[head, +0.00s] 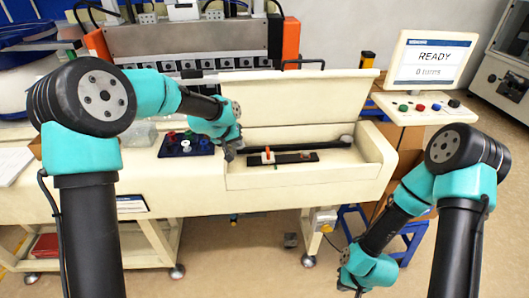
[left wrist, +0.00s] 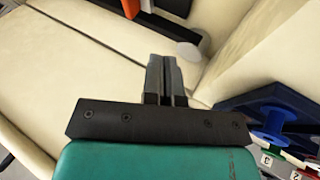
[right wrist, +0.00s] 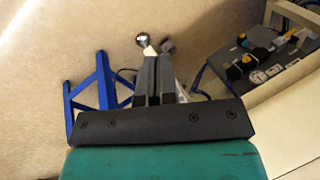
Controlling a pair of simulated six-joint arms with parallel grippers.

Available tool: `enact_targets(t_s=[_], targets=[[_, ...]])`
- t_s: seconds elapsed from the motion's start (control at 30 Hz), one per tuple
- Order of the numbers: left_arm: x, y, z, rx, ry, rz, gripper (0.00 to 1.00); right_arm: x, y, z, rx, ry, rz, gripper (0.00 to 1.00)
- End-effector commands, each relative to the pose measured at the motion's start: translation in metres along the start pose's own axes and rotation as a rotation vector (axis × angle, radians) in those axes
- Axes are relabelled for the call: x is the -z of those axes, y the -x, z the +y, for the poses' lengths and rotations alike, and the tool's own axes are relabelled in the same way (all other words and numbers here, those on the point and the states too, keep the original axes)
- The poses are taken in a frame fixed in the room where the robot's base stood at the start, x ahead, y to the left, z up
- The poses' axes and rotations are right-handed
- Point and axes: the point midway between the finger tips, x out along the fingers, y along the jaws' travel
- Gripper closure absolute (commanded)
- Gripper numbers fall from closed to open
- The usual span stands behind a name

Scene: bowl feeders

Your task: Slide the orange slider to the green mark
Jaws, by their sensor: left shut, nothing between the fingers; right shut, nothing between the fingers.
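The orange slider (head: 267,155) stands upright near the left end of a dark rail (head: 298,157) in the open cream tray. A small green spot (head: 275,167) shows at the rail's front edge, just right of the slider; I cannot tell for sure that it is the mark. My left gripper (head: 230,154) is shut and empty, left of the slider and apart from it. In the left wrist view its closed fingers (left wrist: 163,62) point toward the slider's orange part (left wrist: 131,7) at the top edge. My right gripper (right wrist: 158,65) is shut and empty, low over the floor.
A dark panel with coloured knobs (head: 187,144) sits left of the tray. The raised cream lid (head: 290,100) stands behind the rail. A screen reading READY (head: 430,60) and a button box (head: 425,108) stand at right. A blue stand (right wrist: 98,90) is near my right gripper.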

Motion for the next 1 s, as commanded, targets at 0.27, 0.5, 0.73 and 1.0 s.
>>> enact_targets(t_s=[0.27,0.5,0.73,1.0], targets=[[0.001,-0.010,-0.006,0.001,-0.018,-0.005,1.00,-0.018,-0.004,0.006,-0.005,-0.032,-0.018,1.00],[0.000,-0.012,-0.005,0.001,-0.017,-0.006,1.00,-0.018,-0.004,0.006,-0.005,-0.030,-0.018,1.00],[-0.001,-0.032,-0.005,0.001,-0.016,-0.007,1.00,-0.018,-0.004,0.006,-0.005,-0.030,-0.018,1.00],[-0.001,-0.074,-0.005,0.001,-0.016,-0.007,1.00,-0.018,-0.004,0.006,-0.005,-0.030,-0.018,1.00]])
